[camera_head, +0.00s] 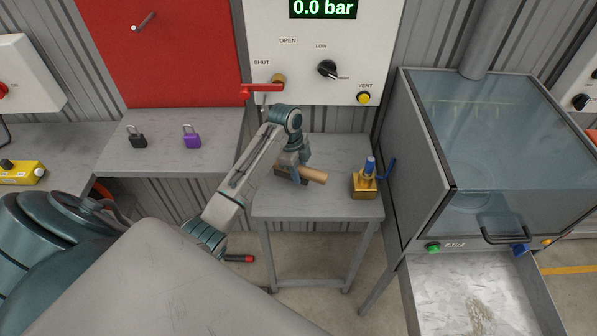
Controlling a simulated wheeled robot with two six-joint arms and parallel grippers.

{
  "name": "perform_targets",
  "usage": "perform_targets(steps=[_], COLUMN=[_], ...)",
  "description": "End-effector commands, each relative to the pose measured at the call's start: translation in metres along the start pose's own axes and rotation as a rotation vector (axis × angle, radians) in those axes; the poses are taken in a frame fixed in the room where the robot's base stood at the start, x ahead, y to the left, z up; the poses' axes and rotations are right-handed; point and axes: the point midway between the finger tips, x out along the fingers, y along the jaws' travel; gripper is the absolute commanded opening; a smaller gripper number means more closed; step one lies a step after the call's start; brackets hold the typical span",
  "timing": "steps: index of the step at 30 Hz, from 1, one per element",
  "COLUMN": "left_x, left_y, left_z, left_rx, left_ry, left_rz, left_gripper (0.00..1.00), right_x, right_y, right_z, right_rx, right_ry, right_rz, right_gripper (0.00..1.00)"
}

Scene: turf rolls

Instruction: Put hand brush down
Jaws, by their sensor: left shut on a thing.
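The hand brush (313,175) has a tan wooden handle and shows over the small grey table (335,208) below the gauge panel. My left gripper (290,172) is shut on the brush, and the arm comes in from the left over the table's left part. The handle points right, away from the gripper. The gripper hides part of the brush. I cannot tell whether the brush touches the tabletop. My right gripper is not in view.
A brass valve block (365,185) with blue handles stands on the table's right side. A glass-topped cabinet (500,140) stands close on the right. A black padlock (137,137) and a purple padlock (190,138) are on the left bench. The table's front middle is clear.

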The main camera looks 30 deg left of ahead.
Motion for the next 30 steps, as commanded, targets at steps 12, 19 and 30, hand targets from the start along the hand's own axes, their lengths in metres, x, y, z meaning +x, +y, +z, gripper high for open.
perform_targets(steps=[12, 19, 30], left_x=[0.029, 0.035, 0.038], left_y=[-0.009, -0.01, -0.01], left_z=[0.011, 0.012, 0.013], left_rx=[-0.001, 0.0, 0.0], left_ry=[0.001, 0.0, 0.0], left_rz=[0.003, -0.001, 0.0], left_gripper=[0.0, 0.0, 0.54], right_x=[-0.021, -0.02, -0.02], right_y=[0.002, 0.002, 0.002], right_z=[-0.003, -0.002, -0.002], right_rx=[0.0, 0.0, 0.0], right_ry=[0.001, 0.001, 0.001], right_rz=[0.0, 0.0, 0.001], right_gripper=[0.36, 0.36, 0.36])
